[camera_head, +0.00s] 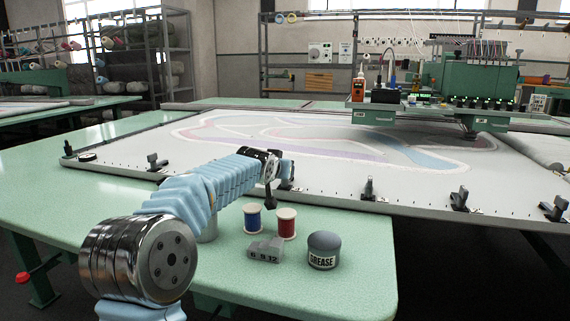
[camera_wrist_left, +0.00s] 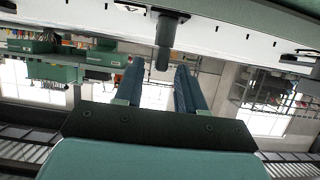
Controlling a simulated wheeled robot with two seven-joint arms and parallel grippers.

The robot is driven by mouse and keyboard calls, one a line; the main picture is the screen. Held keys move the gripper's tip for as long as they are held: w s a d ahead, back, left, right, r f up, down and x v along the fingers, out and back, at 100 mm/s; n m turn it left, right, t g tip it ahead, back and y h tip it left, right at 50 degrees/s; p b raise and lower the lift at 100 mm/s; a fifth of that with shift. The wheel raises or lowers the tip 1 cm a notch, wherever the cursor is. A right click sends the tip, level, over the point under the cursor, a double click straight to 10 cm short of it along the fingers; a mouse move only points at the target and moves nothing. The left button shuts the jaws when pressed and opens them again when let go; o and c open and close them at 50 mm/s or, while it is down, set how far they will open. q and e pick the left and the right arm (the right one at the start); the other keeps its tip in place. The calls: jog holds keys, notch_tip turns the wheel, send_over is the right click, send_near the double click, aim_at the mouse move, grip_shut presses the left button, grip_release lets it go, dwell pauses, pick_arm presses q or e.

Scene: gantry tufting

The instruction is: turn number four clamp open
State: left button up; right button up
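Several dark clamps stand along the near edge of the frame: one at the left corner (camera_head: 68,149), one (camera_head: 155,162) to its right, one (camera_head: 287,174) just behind my left gripper, then others (camera_head: 369,189), (camera_head: 459,200) and (camera_head: 555,208) to the right. I cannot read any clamp numbers. My left gripper (camera_head: 271,180) is beside the third clamp, which it partly hides. A dark clamp handle (camera_wrist_left: 165,42) lies just beyond the fingertips, in line with the gap. My right gripper is not in view.
A blue spool (camera_head: 252,218), a red spool (camera_head: 287,223), a grey block (camera_head: 265,250) and a grease tin (camera_head: 324,250) stand on the green table (camera_head: 350,291) near my left arm. The tufting machine (camera_head: 470,80) hangs over the frame's far right.

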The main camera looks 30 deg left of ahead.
pick_arm(q)
jog(key=shift+p+x, duration=0.3)
jog(key=shift+x, duration=1.4)
jog(key=shift+c, duration=0.3)
grip_shut()
